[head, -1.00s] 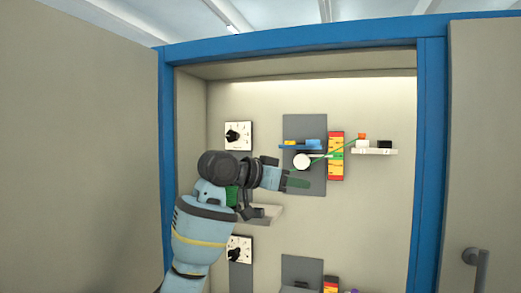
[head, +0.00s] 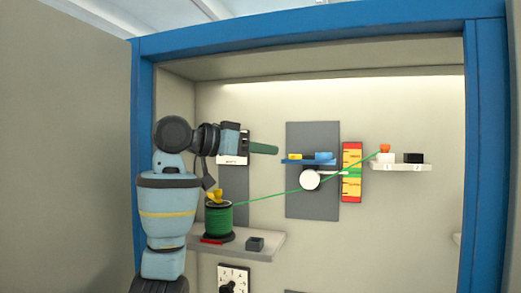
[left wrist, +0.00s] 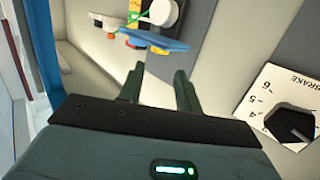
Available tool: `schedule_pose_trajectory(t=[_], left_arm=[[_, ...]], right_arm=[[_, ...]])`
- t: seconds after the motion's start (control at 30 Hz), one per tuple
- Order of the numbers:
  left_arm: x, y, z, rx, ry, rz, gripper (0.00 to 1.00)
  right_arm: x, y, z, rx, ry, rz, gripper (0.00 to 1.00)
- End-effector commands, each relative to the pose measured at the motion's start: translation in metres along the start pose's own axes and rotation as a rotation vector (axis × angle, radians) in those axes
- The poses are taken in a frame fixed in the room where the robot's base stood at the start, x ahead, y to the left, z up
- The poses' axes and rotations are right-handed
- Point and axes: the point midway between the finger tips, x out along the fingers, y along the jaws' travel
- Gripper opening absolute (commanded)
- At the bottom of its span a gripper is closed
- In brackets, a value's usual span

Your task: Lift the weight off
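My left gripper (head: 266,149) is raised in front of the upper dial, pointing right. In the left wrist view its two fingers (left wrist: 157,80) stand apart with nothing between them. A green spool (head: 218,220) stands on the lower left shelf, below the gripper, with a yellow piece (head: 216,196) on top. I cannot tell whether this piece is the weight. A green line (head: 265,199) runs from the spool past a white round wheel (head: 310,180) to an orange piece (head: 385,148). My right gripper is not in view.
A white shelf (head: 400,168) holds white and black blocks. A brake dial (left wrist: 290,122) is close to the gripper's right.

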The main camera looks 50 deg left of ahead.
Motion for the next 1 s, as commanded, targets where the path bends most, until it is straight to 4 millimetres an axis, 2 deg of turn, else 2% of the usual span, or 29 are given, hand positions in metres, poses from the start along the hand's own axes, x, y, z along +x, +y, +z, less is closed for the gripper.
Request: schedule_pose_trajectory(t=[0.17, 0.6, 0.8, 1.0], left_arm=[[0.009, 0.000, 0.000, -0.001, -0.001, 0.002, 0.34], [0.066, 0.001, -0.001, -0.002, 0.000, 0.003, 0.34], [0.077, 0.000, 0.000, 0.000, 0.001, 0.000, 0.34], [0.079, 0.000, 0.000, 0.000, 0.000, 0.000, 0.34]], right_arm=[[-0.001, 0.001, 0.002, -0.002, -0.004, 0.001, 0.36], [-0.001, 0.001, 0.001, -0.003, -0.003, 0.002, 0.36], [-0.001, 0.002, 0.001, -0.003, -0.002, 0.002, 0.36], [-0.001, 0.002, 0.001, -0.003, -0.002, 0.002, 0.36]])
